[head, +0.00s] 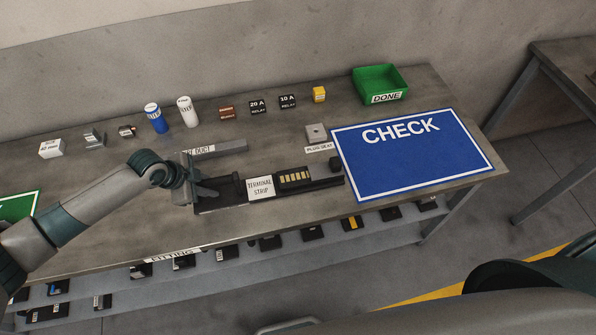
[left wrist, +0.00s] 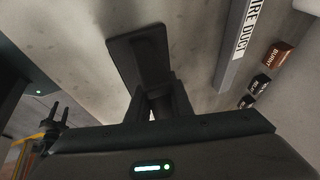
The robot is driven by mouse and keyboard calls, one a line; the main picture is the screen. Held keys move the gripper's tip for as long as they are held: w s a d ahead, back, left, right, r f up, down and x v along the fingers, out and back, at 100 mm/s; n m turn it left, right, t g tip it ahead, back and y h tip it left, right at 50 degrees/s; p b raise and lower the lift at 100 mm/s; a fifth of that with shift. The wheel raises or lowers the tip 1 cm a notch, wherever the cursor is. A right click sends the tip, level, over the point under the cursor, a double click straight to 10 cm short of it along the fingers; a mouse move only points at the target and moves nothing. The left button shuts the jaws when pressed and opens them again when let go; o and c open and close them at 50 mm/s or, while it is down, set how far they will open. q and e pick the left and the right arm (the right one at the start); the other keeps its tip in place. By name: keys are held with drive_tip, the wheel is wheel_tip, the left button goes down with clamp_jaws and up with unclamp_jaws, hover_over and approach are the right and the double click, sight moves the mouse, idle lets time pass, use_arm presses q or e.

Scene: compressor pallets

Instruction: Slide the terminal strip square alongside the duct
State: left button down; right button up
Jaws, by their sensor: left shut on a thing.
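The terminal strip (head: 320,184) is a long black tray with a white "TERMINAL STRIP" label and a row of yellowish contacts. It lies on the bench in front of the grey wire duct (head: 231,147), with bare bench between them. In the head view their long sides look roughly parallel. My left gripper (head: 203,190) is at the strip's left end, shut on it. In the left wrist view a dark piece (left wrist: 140,60), seemingly that end of the strip, rises from between the fingers. The duct (left wrist: 236,45) stands apart to its right.
A blue CHECK mat (head: 400,165) lies right of the strip. Cans, relays and a green DONE bin (head: 381,82) stand behind. The bench's front edge is close to the strip.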

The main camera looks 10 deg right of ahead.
use_arm(q)
drive_tip(key=shift+a+f, duration=0.2)
drive_tip(key=shift+a, duration=1.15)
drive_tip(key=c, duration=1.5)
unclamp_jaws()
drive_tip(key=shift+d, duration=0.1)
drive_tip(key=shift+a+r, duration=0.2)
drive_tip(key=shift+r, duration=0.25)
drive_tip(key=v, duration=1.1)
drive_tip(key=shift+r, duration=0.15)
